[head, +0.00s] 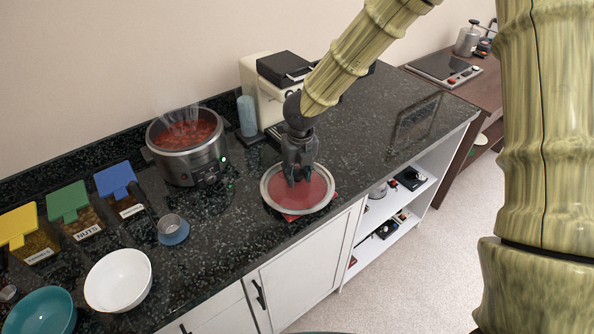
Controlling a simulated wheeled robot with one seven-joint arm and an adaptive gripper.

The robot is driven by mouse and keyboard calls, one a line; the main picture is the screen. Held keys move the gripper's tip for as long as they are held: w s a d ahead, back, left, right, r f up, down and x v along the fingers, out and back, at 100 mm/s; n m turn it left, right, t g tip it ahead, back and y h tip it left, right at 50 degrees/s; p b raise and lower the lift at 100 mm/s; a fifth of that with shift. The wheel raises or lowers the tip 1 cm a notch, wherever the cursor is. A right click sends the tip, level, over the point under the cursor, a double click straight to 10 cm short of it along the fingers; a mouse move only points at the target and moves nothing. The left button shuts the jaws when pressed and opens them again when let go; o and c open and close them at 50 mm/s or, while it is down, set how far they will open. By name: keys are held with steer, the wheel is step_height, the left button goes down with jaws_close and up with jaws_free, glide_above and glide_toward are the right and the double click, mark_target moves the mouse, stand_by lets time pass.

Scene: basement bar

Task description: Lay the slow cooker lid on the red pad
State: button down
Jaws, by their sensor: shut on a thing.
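The slow cooker lid (318,196), see-through with a pale metal rim, is below my gripper (297,179) near the counter's front edge. My gripper points down and is shut on the lid at its middle; the fingers hide the knob. The red pad (290,217) lies on the counter under the lid. Its corners show past the rim at front and right, and red shows through the glass. The lid looks about level; I cannot tell whether it touches the pad. The slow cooker (187,155) stands open and steaming to the left, full of red food.
A cream coffee machine (262,98) and a blue cylinder (246,116) stand behind the lid. A small cup on a blue coaster (173,231), a white bowl (118,281) and lidded bins (75,208) are left. The dark counter (400,125) is clear to the right.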

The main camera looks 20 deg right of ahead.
mark_target(300, 176)
steer(key=shift+s+f, duration=0.1)
steer(key=c, duration=1)
jaws_free()
steer(key=shift+o, duration=0.2)
step_height(300, 176, up, 12)
steer(key=s+b, duration=0.1)
steer(key=shift+s+b, duration=0.25)
steer(key=shift+b, duration=0.1)
steer(key=shift+d, duration=0.1)
